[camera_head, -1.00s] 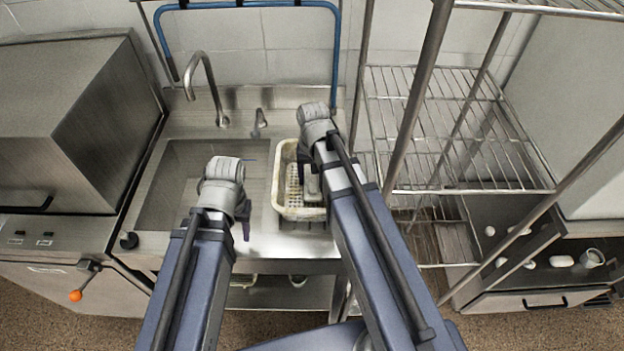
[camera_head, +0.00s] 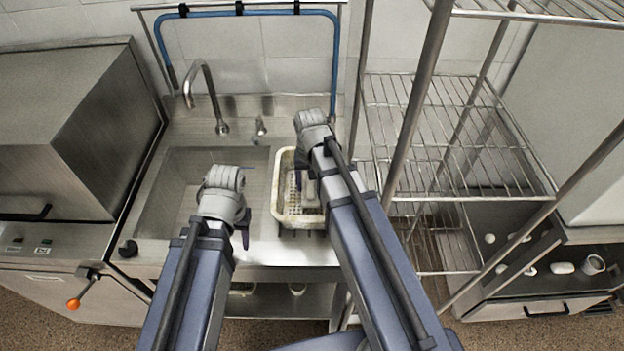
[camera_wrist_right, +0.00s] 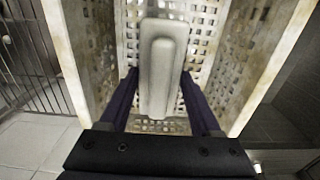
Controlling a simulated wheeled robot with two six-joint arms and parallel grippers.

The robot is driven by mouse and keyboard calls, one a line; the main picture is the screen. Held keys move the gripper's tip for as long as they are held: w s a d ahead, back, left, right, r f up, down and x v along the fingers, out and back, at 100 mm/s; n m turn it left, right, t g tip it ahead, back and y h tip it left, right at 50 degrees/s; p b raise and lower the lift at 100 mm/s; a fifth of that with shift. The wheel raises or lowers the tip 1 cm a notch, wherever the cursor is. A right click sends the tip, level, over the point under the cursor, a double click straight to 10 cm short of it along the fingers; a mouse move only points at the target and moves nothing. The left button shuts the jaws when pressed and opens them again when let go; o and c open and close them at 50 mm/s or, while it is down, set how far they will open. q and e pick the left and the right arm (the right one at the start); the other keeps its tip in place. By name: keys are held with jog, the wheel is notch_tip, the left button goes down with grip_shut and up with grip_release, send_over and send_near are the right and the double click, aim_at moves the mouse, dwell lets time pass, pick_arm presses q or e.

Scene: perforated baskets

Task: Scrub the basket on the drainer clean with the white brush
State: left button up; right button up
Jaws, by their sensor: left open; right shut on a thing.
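The perforated basket (camera_head: 279,190) is cream with brownish grime along its rim and walls, and sits on the drainer (camera_head: 262,245) to the right of the sink. In the right wrist view the basket (camera_wrist_right: 84,45) fills the upper part. The white brush (camera_wrist_right: 160,65) is between the fingers of my right gripper (camera_wrist_right: 163,95), which is shut on it inside the basket, near the perforated bottom. In the head view my right arm partly hides brush and basket. My left gripper (camera_head: 243,225) is open and empty over the drainer's front, left of the basket and apart from it.
The sink (camera_head: 175,195) and its tap (camera_head: 208,95) lie left of the basket. A wire shelf rack (camera_head: 440,125) stands close on the right. A steel machine (camera_head: 75,120) stands at the left. The sink bowl is empty.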

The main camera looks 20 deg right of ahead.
aim_at(310, 192)
jog(key=shift+s+a, duration=0.2)
jog(key=shift+s, duration=0.15)
jog(key=shift+s, duration=0.1)
jog(key=shift+s+a+f, duration=0.1)
jog(key=shift+s+a, duration=0.05)
jog(key=shift+s, duration=0.4)
jog(key=shift+s+a, duration=0.15)
jog(key=shift+s, duration=0.5)
grip_shut()
jog(key=shift+w, duration=1.45)
jog(key=shift+w+d, duration=0.2)
jog(key=shift+w, duration=0.4)
jog(key=shift+w+d, duration=0.2)
jog(key=shift+w, duration=0.35)
